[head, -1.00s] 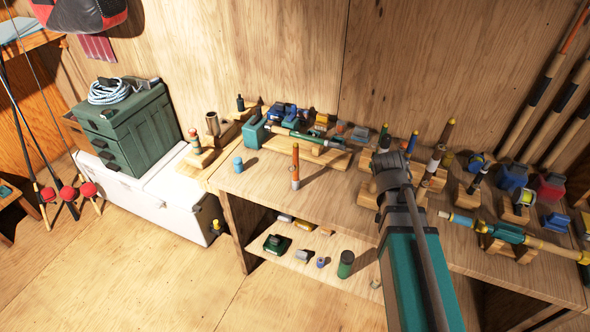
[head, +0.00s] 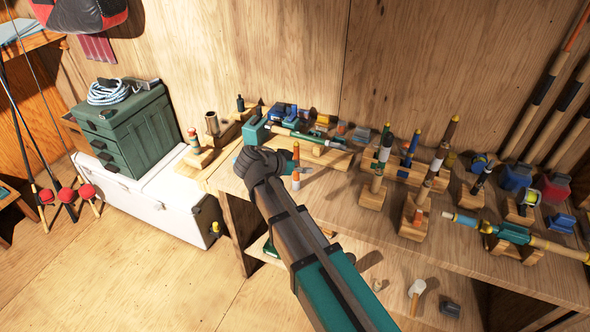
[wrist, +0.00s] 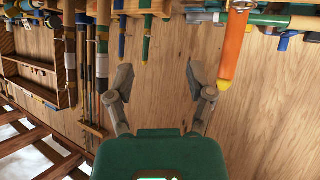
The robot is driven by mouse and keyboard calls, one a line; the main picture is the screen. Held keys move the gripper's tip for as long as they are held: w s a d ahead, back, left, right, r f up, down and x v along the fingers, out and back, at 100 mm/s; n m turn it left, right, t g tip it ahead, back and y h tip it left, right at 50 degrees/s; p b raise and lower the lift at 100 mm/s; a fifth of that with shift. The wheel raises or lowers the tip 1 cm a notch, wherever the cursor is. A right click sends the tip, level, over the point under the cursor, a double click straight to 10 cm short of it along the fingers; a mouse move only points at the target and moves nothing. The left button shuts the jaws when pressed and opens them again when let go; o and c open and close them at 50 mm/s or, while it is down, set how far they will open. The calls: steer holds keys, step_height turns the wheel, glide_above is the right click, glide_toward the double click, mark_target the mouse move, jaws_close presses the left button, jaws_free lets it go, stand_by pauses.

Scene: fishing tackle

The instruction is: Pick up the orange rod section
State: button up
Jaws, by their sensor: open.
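The orange rod section (head: 296,152) stands upright on the bench (head: 335,205), with a pale band near its lower part. In the head view my gripper (head: 264,165) is just left of it, and the arm covers part of the bench around its foot. In the wrist view the orange rod section (wrist: 235,48) lies to the right of the right finger, outside the jaws, with a yellow tip. My gripper (wrist: 160,78) is open there, with only wood between the fingers. I cannot tell whether a finger touches the rod section.
Several other rod sections in wooden stands (head: 413,215) crowd the bench to the right. A teal rod on a wooden rack (head: 318,155) lies behind the orange one. A white cooler (head: 165,190) with a green tackle box (head: 128,128) stands to the left. Bare bench lies right of the gripper.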

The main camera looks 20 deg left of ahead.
mark_target(296, 154)
steer(key=s+a+r+t, duration=0.2)
steer(key=s+a, duration=0.1)
steer(key=a, duration=0.6)
steer(key=shift+a+m+t, duration=0.15)
steer(key=shift+m+t, duration=0.15)
steer(key=shift+w+b, duration=0.1)
steer(key=shift+b, duration=0.25)
steer(key=shift+y, duration=0.3)
steer(key=b+x, duration=0.3)
steer(key=x, duration=0.4)
steer(key=shift+w+f, duration=0.1)
steer(key=shift+w, duration=0.05)
steer(key=shift+w+d+f, duration=0.1)
steer(key=shift+w+d, duration=0.2)
steer(key=shift+w, duration=0.15)
